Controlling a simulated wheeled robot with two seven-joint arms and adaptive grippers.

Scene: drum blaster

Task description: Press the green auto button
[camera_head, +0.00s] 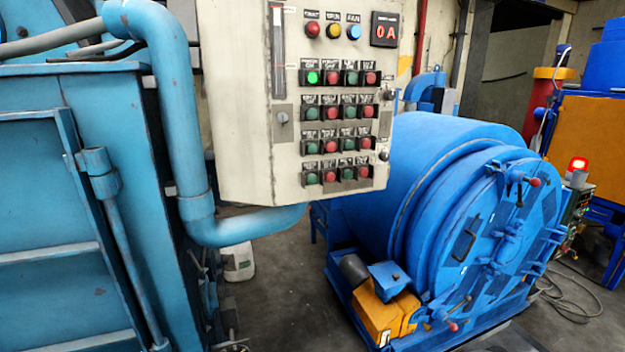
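A beige control panel (238,110) hangs at the top middle, facing me at a slight angle. It carries rows of green and red push buttons under small black labels. The green button at the left of the top row (312,78) is brightly lit. Other green buttons, such as one in the second row (312,113), are dark. The labels are too small to read, so I cannot tell which green button is the auto one.
A large blue drum machine (440,190) stands right of and below the panel. A thick blue pipe (170,100) and a blue steel cabinet (60,200) fill the left. A red beacon (578,164) glows at the right. Some dark floor (285,290) is free below the panel.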

